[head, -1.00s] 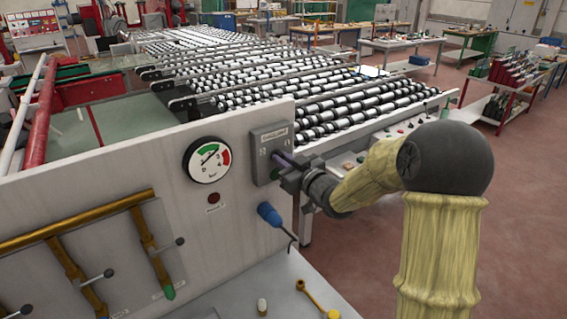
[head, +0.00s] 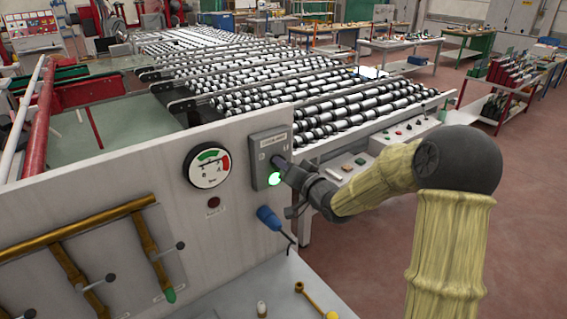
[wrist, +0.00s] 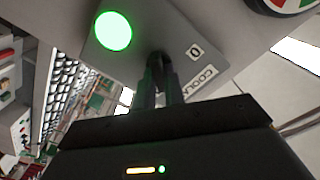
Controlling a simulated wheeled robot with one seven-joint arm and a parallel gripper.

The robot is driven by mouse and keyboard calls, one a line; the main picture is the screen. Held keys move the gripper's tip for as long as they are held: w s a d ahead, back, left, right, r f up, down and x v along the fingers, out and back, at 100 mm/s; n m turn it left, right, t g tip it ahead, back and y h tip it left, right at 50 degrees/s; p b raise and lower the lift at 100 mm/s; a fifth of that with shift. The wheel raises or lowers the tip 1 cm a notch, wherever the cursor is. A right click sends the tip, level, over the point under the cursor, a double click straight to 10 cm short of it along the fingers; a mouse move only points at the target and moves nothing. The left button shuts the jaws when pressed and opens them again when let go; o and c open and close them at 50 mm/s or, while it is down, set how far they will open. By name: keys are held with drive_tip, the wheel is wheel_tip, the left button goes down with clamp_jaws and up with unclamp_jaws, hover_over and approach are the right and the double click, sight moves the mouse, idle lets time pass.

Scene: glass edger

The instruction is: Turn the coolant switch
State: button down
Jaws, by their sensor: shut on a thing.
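The coolant switch box (head: 262,150) is a grey box on the upright white panel. It has a label at the top and a round lamp (head: 274,179) glowing green low on its face. My gripper (head: 283,164) is at the right side of the box face, shut on the dark switch knob. In the wrist view the fingers (wrist: 160,88) close on the dark knob (wrist: 157,62), beside the green lamp (wrist: 113,31) and a "0" mark. The fingers hide most of the knob.
A pressure gauge (head: 208,165) is left of the box, with a small dark red button (head: 213,202) below it. A blue plug (head: 269,217) with a cable is just below my gripper. Brass pipes (head: 150,240) with valve levers run along the panel's lower left.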

idle(0.3)
drive_tip(key=c, duration=1.5)
unclamp_jaws()
drive_tip(key=b+v, duration=0.4)
drive_tip(key=v, duration=1.3)
drive_tip(key=shift+s+d, duration=0.15)
drive_tip(key=shift+d, duration=0.05)
